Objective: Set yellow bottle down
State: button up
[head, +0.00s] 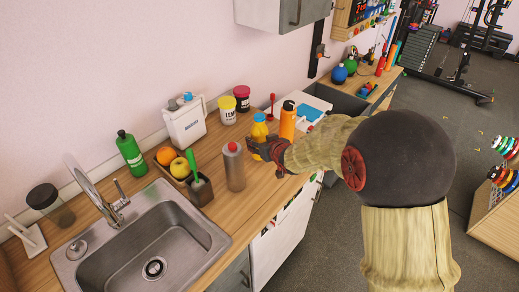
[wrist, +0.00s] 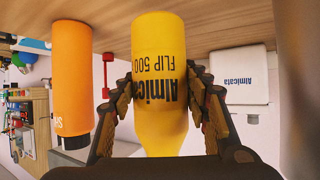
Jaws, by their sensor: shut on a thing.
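The yellow bottle (head: 259,131) is upright at the counter in the head view, left of an orange bottle. In the wrist view, which is upside down, the yellow bottle (wrist: 158,55) has dark lettering and fills the space between the fingers. My gripper (head: 262,149) is shut on it, and the two fingers of my gripper (wrist: 160,85) press on its sides. The bottle's base is close to the wooden countertop (head: 262,198); I cannot tell if it touches. My fingers partly hide its lower part in the head view.
The orange bottle (head: 287,121) stands close on the right. Bare wood lies along the counter's front.

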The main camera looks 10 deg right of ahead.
jog(key=shift+w+f+b, duration=0.1)
jog(key=shift+f+b, duration=0.3)
jog(key=shift+f, duration=1.1)
jog(key=shift+f, duration=0.2)
jog(key=o, duration=1.6)
jog(key=shift+o, duration=0.2)
